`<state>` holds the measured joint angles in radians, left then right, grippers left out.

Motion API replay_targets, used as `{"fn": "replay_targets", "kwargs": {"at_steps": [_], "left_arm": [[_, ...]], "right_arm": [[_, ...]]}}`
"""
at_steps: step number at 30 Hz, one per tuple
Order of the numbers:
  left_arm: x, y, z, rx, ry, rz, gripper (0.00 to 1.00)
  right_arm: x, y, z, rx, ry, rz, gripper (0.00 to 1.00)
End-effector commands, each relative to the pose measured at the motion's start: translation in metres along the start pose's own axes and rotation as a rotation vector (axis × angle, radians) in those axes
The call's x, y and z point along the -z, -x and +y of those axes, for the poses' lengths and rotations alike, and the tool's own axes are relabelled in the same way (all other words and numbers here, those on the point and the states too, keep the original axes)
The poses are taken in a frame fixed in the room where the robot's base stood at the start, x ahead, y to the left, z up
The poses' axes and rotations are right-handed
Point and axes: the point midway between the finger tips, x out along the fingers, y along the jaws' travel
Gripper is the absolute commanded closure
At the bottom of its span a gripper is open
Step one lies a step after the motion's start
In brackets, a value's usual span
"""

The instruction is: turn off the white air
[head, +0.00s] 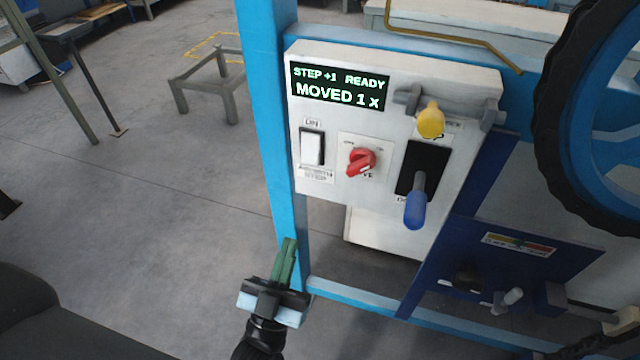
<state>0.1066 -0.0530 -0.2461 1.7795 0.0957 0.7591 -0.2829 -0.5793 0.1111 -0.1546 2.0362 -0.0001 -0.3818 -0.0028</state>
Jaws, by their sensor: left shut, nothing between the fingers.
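My left gripper (286,262) is in the lower middle of the head view, its green fingers together and empty. It is below and left of the white control panel (400,75), apart from it, in front of the blue post. On a dark blue panel (535,240) at lower right, a small white-tipped lever (513,296) sticks out beside a black knob (467,280). The control panel also carries a white rocker switch (312,147). I cannot tell from the small labels which control is the white air. My right gripper is not in view.
The control panel has a display (340,87) reading "STEP +1 READY, MOVED 1 x", a red knob (361,160), a yellow knob (431,120) and a blue-handled lever (416,205). A blue post (262,90) and large wheel (560,130) flank it.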

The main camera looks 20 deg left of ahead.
Motion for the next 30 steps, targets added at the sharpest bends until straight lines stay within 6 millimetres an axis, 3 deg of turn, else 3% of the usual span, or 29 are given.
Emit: {"fn": "replay_targets", "kwargs": {"at_steps": [14,20,30], "left_arm": [[0.002,-0.006,0.000,0.003,0.000,0.011,1.00],[0.004,-0.033,0.000,0.003,0.001,0.015,1.00],[0.005,-0.097,0.000,0.003,0.000,0.015,1.00]], "right_arm": [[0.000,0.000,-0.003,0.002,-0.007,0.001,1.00],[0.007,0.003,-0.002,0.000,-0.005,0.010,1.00],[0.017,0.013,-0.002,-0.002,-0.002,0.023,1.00]]}}
